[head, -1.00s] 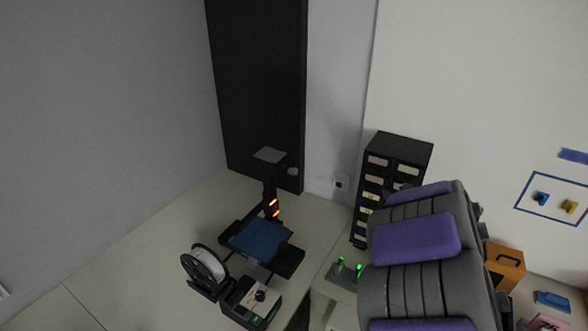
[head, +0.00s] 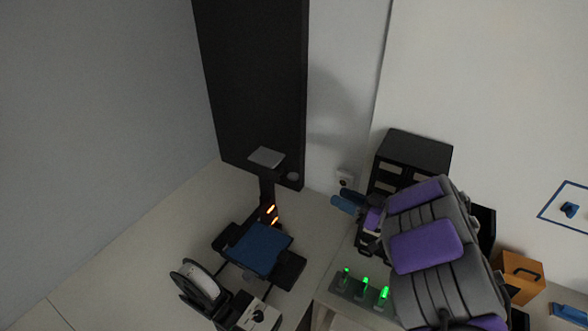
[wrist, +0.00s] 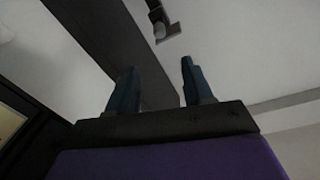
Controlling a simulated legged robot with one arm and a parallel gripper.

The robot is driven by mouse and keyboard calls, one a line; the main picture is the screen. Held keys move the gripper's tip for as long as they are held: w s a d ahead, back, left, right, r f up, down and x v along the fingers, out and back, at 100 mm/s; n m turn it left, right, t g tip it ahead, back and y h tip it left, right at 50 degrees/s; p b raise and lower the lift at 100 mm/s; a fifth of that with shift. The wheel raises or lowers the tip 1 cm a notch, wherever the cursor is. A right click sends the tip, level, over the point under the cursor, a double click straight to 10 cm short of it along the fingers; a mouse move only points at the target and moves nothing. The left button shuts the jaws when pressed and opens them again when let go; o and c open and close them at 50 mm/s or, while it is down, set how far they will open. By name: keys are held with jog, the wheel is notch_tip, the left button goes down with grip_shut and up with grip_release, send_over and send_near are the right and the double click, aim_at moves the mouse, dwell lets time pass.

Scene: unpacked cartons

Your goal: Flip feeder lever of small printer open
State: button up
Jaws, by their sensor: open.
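The small printer (head: 258,248) stands on the floor-level surface left of centre in the head view, with a blue bed, a dark upright column and orange lights. A spool (head: 200,284) stands at its front left, beside a pale control box with a dark knob (head: 258,316). The feeder lever is too small to tell. My gripper (head: 346,203) is right of the printer and apart from it, its blue fingers pointing left. In the wrist view my gripper (wrist: 155,88) is open with nothing between its fingers.
A black drawer cabinet (head: 415,152) stands behind my arm. Switches with green lights (head: 364,291) sit on a table below my gripper. A tall black panel (head: 255,90) rises behind the printer. An orange box (head: 520,275) stands at the right.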

aim_at(298, 178)
jog(key=x, duration=1.7)
jog(key=shift+f+b, duration=0.15)
jog(key=shift+b, duration=0.2)
grip_shut()
